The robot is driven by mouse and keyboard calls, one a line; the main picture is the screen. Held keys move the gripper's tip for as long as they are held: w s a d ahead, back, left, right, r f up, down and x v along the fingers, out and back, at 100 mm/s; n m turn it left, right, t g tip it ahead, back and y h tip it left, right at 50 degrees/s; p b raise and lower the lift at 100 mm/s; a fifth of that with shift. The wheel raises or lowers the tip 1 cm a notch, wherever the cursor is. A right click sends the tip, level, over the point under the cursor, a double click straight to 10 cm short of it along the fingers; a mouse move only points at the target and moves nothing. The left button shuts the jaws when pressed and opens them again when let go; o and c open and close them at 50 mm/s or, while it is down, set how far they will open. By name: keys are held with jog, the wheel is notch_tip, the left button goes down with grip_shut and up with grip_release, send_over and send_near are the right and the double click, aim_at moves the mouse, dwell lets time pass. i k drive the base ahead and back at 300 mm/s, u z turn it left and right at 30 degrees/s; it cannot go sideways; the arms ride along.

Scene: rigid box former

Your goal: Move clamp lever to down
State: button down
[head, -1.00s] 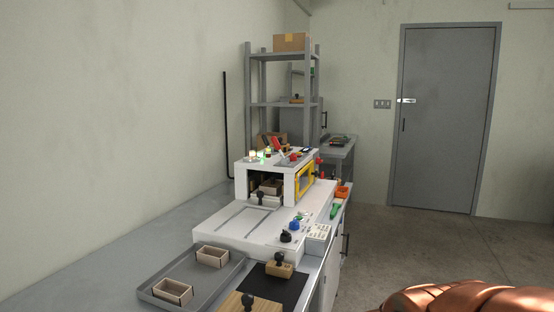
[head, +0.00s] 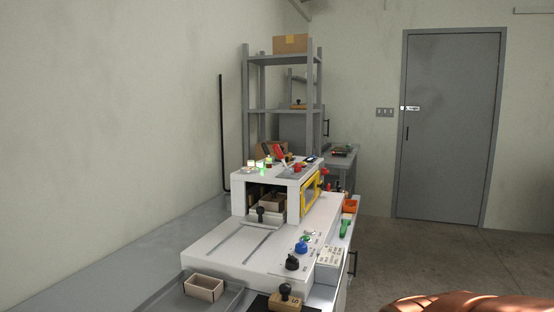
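The white box former (head: 222,240) stands on the bench, with an opening in its raised rear housing. I cannot surely tell which part is the clamp lever. A red knob (head: 325,171) sticks out at the right side of the housing, beside a yellow frame (head: 311,192). Another red knob (head: 297,168) is on the housing's top, near a slanted red piece (head: 279,155). They are too small to show a lever position. A black-knobbed part (head: 260,214) stands at the opening, in front of a small box (head: 272,203) inside. My gripper is not in view.
A black knob (head: 292,262), a blue knob (head: 301,247) and a green button (head: 304,238) sit on the front deck. A grey tray (head: 166,296) with a small box (head: 204,288) and a black-knobbed wooden block (head: 286,299) are nearer. Open floor (head: 400,265) lies right.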

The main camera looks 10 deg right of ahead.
aim_at(276, 148)
jog(key=k, duration=0.5)
jog(key=z, duration=1.5)
jog(key=i, duration=2.1)
jog(key=u, duration=3.25)
